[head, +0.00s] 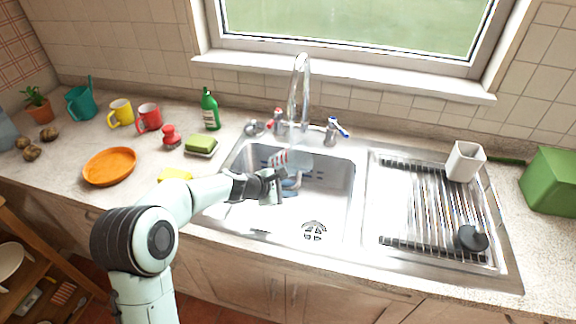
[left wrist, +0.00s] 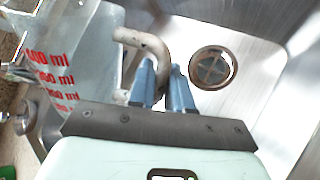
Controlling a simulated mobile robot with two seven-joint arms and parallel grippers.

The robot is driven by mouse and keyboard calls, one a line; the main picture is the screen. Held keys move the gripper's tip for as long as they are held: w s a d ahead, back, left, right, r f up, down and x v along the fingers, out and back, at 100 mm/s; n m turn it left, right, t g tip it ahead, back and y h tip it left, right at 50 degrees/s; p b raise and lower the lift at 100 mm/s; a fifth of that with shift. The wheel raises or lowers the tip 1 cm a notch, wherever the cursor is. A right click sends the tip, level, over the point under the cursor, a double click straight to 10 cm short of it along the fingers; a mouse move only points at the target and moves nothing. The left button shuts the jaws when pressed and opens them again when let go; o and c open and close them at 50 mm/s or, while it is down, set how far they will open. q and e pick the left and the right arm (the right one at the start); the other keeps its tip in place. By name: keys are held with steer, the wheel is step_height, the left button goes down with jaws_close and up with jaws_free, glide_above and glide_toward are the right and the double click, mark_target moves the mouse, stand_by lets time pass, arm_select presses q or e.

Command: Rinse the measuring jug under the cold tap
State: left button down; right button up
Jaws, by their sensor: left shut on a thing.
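My left gripper (head: 284,184) reaches into the sink basin (head: 335,200) and is shut on the handle of the measuring jug (head: 294,160). The jug is clear with red markings. In the left wrist view the jug (left wrist: 75,50) shows red "ml" marks, and its grey handle lies between my blue fingertips (left wrist: 164,88). The tap's tall curved spout (head: 300,72) rises behind the basin, with the jug below it. A blue-marked lever (head: 338,128) is at its right and a red-marked one (head: 277,117) at its left.
The drain (head: 314,230) is at the basin's front. A ribbed drainer (head: 430,205) at right holds a white cup (head: 465,161) and a black object (head: 471,238). A green bottle (head: 210,109), a sponge (head: 201,144), mugs and an orange plate (head: 110,166) stand on the left counter.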

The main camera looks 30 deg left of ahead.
arm_select(q)
steer(key=shift+d, duration=0.1)
steer(key=shift+d, duration=0.4)
steer(key=shift+a, duration=0.15)
steer(key=shift+a, duration=0.4)
steer(key=s+d+b, duration=0.1)
steer(key=s+b, duration=0.4)
steer(key=s, duration=0.4)
steer(key=shift+d, duration=0.2)
steer(key=shift+r, duration=0.1)
stand_by(0.7)
